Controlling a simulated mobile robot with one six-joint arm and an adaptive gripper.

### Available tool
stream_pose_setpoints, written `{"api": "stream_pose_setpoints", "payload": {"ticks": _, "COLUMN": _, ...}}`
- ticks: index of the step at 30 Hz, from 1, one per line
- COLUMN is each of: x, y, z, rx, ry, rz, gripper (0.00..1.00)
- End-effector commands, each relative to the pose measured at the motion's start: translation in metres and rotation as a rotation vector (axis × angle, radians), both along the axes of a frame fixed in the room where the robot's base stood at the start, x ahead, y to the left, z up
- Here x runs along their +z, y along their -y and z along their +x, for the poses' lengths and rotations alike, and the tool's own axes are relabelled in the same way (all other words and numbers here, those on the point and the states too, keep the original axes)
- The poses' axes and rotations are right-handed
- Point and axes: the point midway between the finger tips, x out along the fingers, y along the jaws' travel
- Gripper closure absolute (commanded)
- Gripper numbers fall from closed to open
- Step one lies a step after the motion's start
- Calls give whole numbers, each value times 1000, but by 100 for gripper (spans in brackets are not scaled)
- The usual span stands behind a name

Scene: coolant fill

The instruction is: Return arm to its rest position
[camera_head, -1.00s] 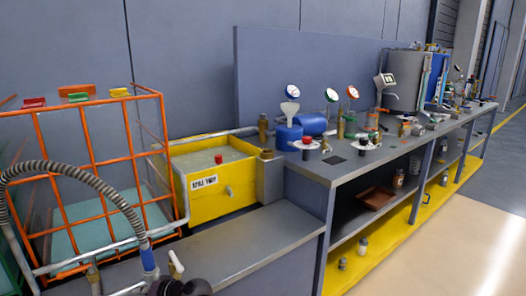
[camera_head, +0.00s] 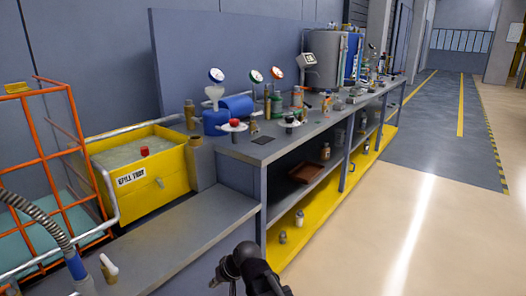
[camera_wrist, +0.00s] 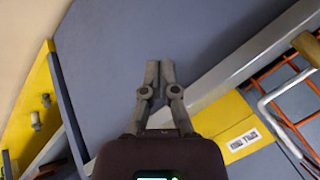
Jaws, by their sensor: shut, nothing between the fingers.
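My gripper (camera_wrist: 160,72) shows in the wrist view with its two grey fingers together and nothing between them. It points over a plain grey surface, clear of any object I can see. In the head view, a dark part of my arm (camera_head: 245,265) shows at the bottom middle, in front of the low grey bench. The fingertips cannot be made out in the head view.
The yellow spill tray (camera_head: 155,178) and orange cage (camera_head: 48,130) stand at left. The higher workbench (camera_head: 268,148) carries gauges, a blue container (camera_head: 215,121) and several fittings. The floor (camera_head: 400,215) at right is clear.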

Motion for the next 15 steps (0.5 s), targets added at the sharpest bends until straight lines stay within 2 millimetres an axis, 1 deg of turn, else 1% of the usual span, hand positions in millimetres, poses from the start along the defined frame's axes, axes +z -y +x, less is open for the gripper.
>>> {"api": "stream_pose_setpoints", "payload": {"ticks": 1, "x": -4, "y": 22, "z": 3, "rx": -17, "ry": -6, "rz": -34, "gripper": 100}}
{"api": "stream_pose_setpoints", "payload": {"ticks": 5, "x": -12, "y": 71, "z": 7, "rx": -51, "ry": -29, "rz": -126, "gripper": 100}}
{"api": "stream_pose_setpoints", "payload": {"ticks": 6, "x": -15, "y": 87, "z": 8, "rx": -64, "ry": -36, "rz": -153, "gripper": 100}}
{"api": "stream_pose_setpoints", "payload": {"ticks": 8, "x": -18, "y": 110, "z": 8, "rx": -82, "ry": -50, "rz": -195, "gripper": 100}}
{"api": "stream_pose_setpoints", "payload": {"ticks": 9, "x": -20, "y": 125, "z": 7, "rx": -93, "ry": -61, "rz": -223, "gripper": 100}}
{"api": "stream_pose_setpoints", "payload": {"ticks": 11, "x": -23, "y": 148, "z": 6, "rx": -112, "ry": -78, "rz": -263, "gripper": 100}}
{"api": "stream_pose_setpoints", "payload": {"ticks": 12, "x": -25, "y": 163, "z": 5, "rx": -127, "ry": -89, "rz": -290, "gripper": 100}}
{"api": "stream_pose_setpoints", "payload": {"ticks": 15, "x": -29, "y": 201, "z": 0, "rx": -160, "ry": -123, "rz": -355, "gripper": 100}}
